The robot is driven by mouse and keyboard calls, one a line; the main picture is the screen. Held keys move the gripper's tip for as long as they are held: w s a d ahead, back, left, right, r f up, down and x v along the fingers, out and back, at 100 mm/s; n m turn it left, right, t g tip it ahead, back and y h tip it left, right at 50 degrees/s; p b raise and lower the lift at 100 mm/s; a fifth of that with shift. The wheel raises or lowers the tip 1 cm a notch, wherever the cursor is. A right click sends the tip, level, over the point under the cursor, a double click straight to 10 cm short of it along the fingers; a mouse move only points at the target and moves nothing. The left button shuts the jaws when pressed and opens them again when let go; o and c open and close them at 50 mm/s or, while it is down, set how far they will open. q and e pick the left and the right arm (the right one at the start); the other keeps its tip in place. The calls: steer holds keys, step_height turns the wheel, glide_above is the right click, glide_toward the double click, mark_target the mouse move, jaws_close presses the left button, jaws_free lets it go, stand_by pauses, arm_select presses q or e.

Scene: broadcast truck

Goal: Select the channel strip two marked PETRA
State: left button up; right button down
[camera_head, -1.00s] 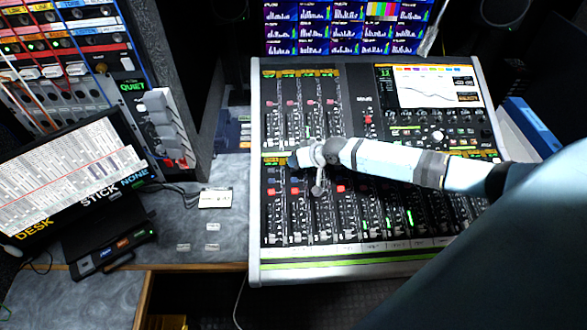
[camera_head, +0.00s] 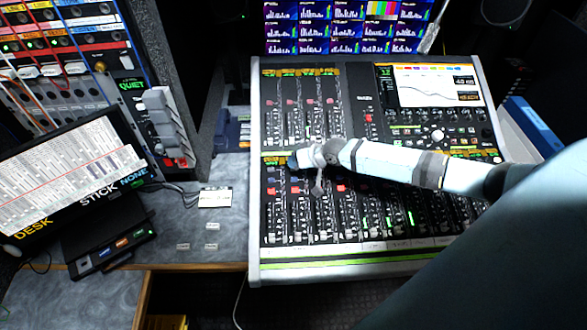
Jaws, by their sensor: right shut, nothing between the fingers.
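The mixing console (camera_head: 350,264) stands at the right of centre, with rows of channel strips, faders and small lit buttons. My right arm reaches in from the right, across the middle of the console. My right gripper (camera_head: 297,159) is shut and empty, with its tip over the left end of the lower bank, at its top row of labels. The PETRA mark cannot be read at this size, and the gripper covers part of the strips there. A red button (camera_head: 271,191) shows at the lower bank's left edge. My left gripper is not in view.
A patch rack (camera_head: 65,65) and a tilted screen (camera_head: 60,185) stand at the left. A black box (camera_head: 110,248) and small cards (camera_head: 214,198) lie on the grey desk. A meter monitor (camera_head: 340,25) stands behind the console. The desk just left of the console is mostly clear.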

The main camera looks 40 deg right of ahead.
mark_target(295, 172)
steer(key=shift+f+b, duration=0.3)
steer(key=shift+f, duration=0.05)
stand_by(0.7)
steer(key=shift+r, duration=0.1)
steer(key=shift+r+p, duration=0.75)
steer(key=shift+p, duration=0.15)
steer(key=r+p, duration=0.5)
steer(key=shift+s+a, duration=0.25)
steer(key=shift+s, duration=0.1)
steer(key=shift+f, duration=0.1)
stand_by(0.5)
